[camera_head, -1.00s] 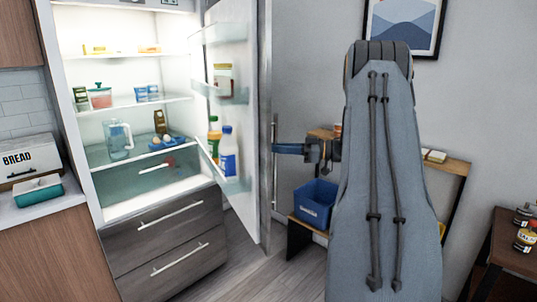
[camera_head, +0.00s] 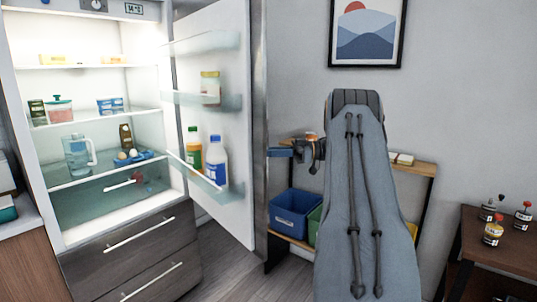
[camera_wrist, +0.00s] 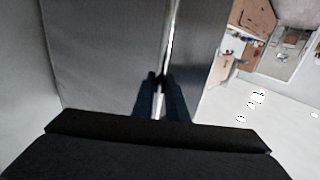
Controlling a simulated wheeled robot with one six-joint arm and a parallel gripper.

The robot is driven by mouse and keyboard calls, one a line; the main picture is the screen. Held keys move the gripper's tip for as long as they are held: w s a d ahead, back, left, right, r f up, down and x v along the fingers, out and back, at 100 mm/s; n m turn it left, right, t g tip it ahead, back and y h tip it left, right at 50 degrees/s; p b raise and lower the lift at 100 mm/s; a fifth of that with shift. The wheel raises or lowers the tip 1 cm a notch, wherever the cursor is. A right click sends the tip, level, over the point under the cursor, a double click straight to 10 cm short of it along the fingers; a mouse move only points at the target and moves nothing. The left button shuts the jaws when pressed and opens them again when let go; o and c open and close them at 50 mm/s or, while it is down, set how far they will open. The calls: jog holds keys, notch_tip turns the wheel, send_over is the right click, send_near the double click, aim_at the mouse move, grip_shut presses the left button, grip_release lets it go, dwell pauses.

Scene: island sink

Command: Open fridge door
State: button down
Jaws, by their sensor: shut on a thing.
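The fridge door (camera_head: 212,125) stands wide open, its white inner side and shelves facing the lit interior of the fridge (camera_head: 95,95). My gripper (camera_head: 272,152) is at the door's outer side near its free edge. In the wrist view my gripper (camera_wrist: 158,92) has its two dark fingers on either side of the long metal door handle (camera_wrist: 172,35), closed on it. The grey outer face of the door (camera_wrist: 100,60) fills much of that view. In the head view the handle is hard to make out.
Bottles (camera_head: 204,158) and a jar (camera_head: 210,86) stand on the door shelves. A wooden shelf unit with a blue bin (camera_head: 295,212) is behind the gripper. A dark table (camera_head: 500,245) with several small bottles is at the right. Grey floor shows below the door.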

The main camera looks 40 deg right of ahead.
jog(key=shift+w+a+r, duration=0.1)
jog(key=shift+w+r, duration=0.1)
jog(key=shift+r, duration=0.05)
jog(key=c, duration=1.8)
grip_release()
jog(key=shift+w+a+f, duration=0.1)
jog(key=shift+w, duration=0.05)
jog(key=shift+o, duration=0.2)
jog(key=shift+s+d+f, duration=0.1)
jog(key=shift+s+d, duration=0.1)
jog(key=b+v, duration=0.2)
jog(key=v, duration=0.5)
jog(key=shift+s+d+b, duration=0.2)
jog(key=shift+d+b, duration=0.15)
